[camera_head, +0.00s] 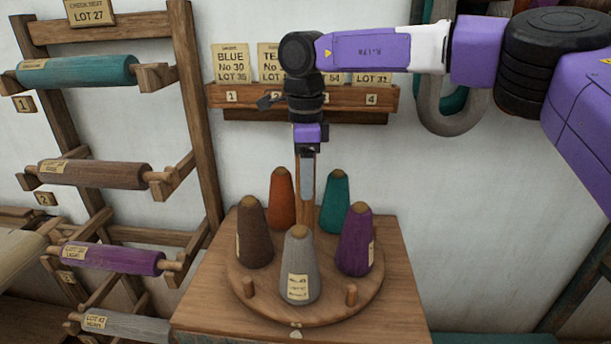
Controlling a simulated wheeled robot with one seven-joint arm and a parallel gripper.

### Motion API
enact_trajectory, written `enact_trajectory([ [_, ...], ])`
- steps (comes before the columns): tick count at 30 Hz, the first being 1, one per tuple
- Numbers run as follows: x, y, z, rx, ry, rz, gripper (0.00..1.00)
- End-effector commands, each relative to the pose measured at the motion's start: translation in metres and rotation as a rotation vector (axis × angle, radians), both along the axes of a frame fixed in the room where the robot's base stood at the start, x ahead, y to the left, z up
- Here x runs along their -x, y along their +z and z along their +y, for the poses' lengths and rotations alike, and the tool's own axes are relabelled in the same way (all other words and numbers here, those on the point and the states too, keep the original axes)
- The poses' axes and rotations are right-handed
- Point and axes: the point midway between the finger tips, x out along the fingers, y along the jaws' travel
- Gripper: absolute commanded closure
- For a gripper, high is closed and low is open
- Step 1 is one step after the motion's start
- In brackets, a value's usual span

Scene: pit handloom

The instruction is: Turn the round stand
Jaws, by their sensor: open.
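The round stand (267,306) is a wooden disc on top of a wooden box. Several thread cones stand upright around it: brown (253,235), orange (282,200), teal (335,205), purple (355,242) and grey (299,268). Short wooden pegs (351,293) rise near its front rim, one at the front left and one at the front right. My gripper (306,205) points down over the middle of the stand, between the orange and teal cones, in front of or at a central wooden post. Its fingers are seen nearly edge-on; whether they touch the post cannot be told.
The wooden box (390,300) carries the stand. A wooden rack (190,100) with several wrapped rollers stands at left. A small wall shelf (345,97) with numbered cards is behind my gripper. Hanks of yarn (450,115) hang at the upper right. The wall right of the cones is bare.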

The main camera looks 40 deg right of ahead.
Motion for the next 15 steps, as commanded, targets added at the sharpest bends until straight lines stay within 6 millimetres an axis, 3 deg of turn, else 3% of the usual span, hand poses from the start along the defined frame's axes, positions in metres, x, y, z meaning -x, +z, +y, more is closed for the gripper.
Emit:
enact_trajectory([
  [5, 0.0001, -0.0003, -0.0002, 0.0, 0.0, 0.0, 0.4],
  [6, 0.0001, -0.0002, -0.0002, 0.001, 0.0, 0.001, 0.44],
  [15, 0.0002, 0.0, -0.0001, 0.001, 0.0, 0.001, 1.0],
])
